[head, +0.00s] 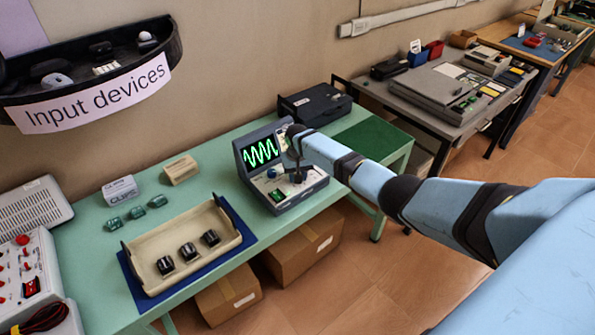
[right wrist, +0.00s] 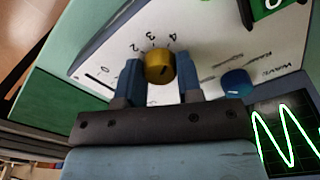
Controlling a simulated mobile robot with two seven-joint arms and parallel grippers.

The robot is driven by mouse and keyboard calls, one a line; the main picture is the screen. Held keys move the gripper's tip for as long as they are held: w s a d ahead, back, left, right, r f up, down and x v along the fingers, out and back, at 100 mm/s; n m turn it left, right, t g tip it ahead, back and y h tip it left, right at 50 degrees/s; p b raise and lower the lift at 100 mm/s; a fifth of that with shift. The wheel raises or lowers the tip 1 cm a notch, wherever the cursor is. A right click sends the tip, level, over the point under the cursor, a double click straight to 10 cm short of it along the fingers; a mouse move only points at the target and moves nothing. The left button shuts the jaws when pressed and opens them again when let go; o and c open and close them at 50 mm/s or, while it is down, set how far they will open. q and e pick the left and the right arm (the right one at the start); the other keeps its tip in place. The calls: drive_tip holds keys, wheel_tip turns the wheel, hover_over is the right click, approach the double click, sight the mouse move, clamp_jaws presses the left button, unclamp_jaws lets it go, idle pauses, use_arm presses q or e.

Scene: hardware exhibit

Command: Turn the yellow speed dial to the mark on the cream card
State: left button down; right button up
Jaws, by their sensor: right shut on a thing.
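The yellow speed dial (right wrist: 159,67) sits on the white panel of the device, with the numerals 2, 3 and 4 printed beside it. A dark line shows on its face; I cannot tell exactly which numeral it points to. My right gripper (right wrist: 158,76) is shut on the dial, one blue finger on each side. In the head view my right gripper (head: 296,174) reaches down over the device (head: 284,205) and hides the dial. A small cream card (head: 181,169) stands at the back of the green table; its mark is too small to read. My left gripper is not in view.
A blue knob (right wrist: 236,82) and a lit wave screen (right wrist: 287,133) are close to my right gripper. A cream tray (head: 147,243) with black knobs lies on a blue mat. A white card (head: 120,190) and green pieces stand behind it. A black case (head: 315,103) sits behind the device.

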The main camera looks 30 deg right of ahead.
drive_tip(key=shift+m, duration=0.4)
drive_tip(key=shift+r, duration=0.1)
drive_tip(key=o, duration=0.9)
wheel_tip(320, 180, up, 14)
drive_tip(key=shift+f, duration=0.1)
idle(0.4)
